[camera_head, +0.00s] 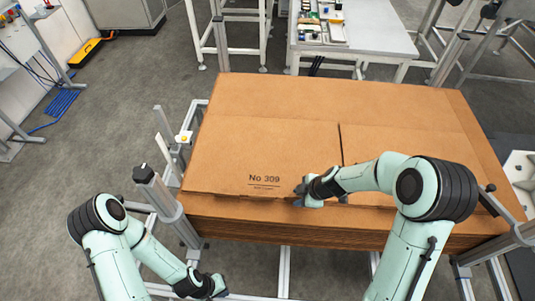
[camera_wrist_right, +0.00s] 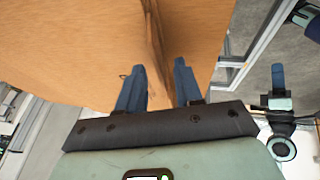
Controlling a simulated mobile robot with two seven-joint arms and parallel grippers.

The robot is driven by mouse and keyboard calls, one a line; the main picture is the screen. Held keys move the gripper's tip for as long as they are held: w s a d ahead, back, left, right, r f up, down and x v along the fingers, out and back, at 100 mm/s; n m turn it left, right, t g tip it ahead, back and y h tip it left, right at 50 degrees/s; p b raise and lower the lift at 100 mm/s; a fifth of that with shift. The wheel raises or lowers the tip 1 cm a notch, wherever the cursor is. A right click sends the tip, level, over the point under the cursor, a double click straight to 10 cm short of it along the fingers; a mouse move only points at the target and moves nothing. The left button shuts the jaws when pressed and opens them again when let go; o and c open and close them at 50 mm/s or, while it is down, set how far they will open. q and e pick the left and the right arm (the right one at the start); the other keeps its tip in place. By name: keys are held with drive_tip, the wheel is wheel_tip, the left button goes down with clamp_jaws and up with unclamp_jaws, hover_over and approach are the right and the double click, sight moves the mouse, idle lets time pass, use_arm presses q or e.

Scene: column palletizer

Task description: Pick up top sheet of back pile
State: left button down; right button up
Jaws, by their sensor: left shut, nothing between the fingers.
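A large pile of flat brown cardboard sheets (camera_head: 320,98) fills the middle of the head view. Its top sheet bears the print "No 309" near the front edge. My right gripper (camera_head: 301,195) is at that front edge, just right of the print. In the right wrist view its two dark fingers (camera_wrist_right: 160,85) stand apart. The layered cardboard edge (camera_wrist_right: 155,40) runs toward the gap between them; I cannot tell whether they touch it. My left gripper (camera_head: 219,287) is low at the bottom of the head view, shut and empty, below the pile's front left corner.
A metal frame with a grey post (camera_head: 165,200) stands at the pile's left front corner. A white table (camera_head: 375,30) with small items is behind the pile. A yellow and black case (camera_head: 85,52) lies on the floor at far left. Open grey floor lies left of the pile.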

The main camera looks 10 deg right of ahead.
drive_tip(key=shift+x, duration=1.2)
drive_tip(key=shift+r, duration=0.1)
clamp_jaws()
drive_tip(key=shift+r, duration=0.1)
